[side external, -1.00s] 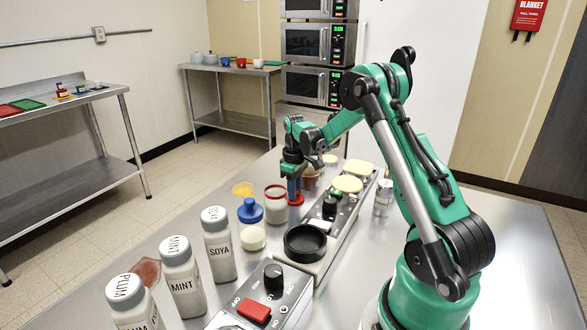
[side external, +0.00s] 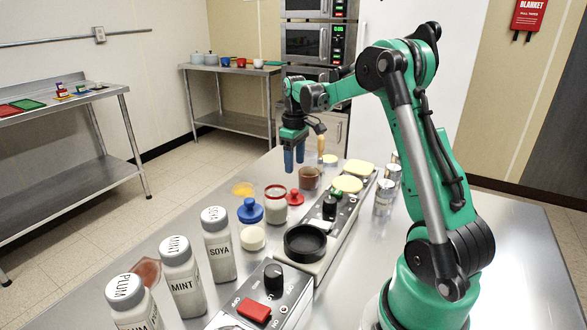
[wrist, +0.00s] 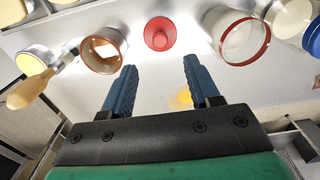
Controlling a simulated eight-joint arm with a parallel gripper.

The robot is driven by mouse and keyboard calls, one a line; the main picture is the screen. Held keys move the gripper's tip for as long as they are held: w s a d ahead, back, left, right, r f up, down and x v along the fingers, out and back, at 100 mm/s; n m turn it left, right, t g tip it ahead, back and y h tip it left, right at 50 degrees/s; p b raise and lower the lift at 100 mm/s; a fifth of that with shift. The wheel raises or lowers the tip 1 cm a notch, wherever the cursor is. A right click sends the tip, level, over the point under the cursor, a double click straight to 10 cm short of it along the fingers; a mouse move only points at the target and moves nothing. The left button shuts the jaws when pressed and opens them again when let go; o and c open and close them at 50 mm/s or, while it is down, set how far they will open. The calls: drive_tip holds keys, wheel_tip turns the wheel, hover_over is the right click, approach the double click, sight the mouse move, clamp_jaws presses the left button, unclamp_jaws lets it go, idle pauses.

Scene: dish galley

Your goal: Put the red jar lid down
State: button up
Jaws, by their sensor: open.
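The red jar lid (side external: 294,197) lies on the steel counter, knob up, between a glass jar with a red rim (side external: 275,204) and a brown cup (side external: 310,177). It also shows in the wrist view as a red disc with a knob (wrist: 160,34), beyond my fingertips. My gripper (side external: 294,160) hangs above the counter, behind and higher than the lid, clear of it. In the wrist view its two blue fingers (wrist: 160,84) are spread apart, with nothing between them.
A jar with a blue lid (side external: 251,211) and several labelled bottles, including SOYA (side external: 219,247), stand in front. The control panel (side external: 337,222) with a black round dish (side external: 305,242) runs along the right. A wooden-handled tool (wrist: 32,90) is near the brown cup.

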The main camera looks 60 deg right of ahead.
drive_tip(key=a+r+t+h, duration=0.1)
drive_tip(key=a+r, duration=0.3)
drive_tip(key=a, duration=0.2)
drive_tip(key=a+r+t, duration=0.2)
drive_tip(key=a+r, duration=0.1)
drive_tip(key=a, duration=0.3)
drive_tip(key=s+a+f+t+y, duration=0.1)
drive_tip(key=s+a+t, duration=0.3)
drive_tip(key=a, duration=0.8)
drive_tip(key=shift+s+a+f, duration=0.25)
drive_tip(key=shift+s+f, duration=0.45)
drive_tip(key=shift+s, duration=0.45)
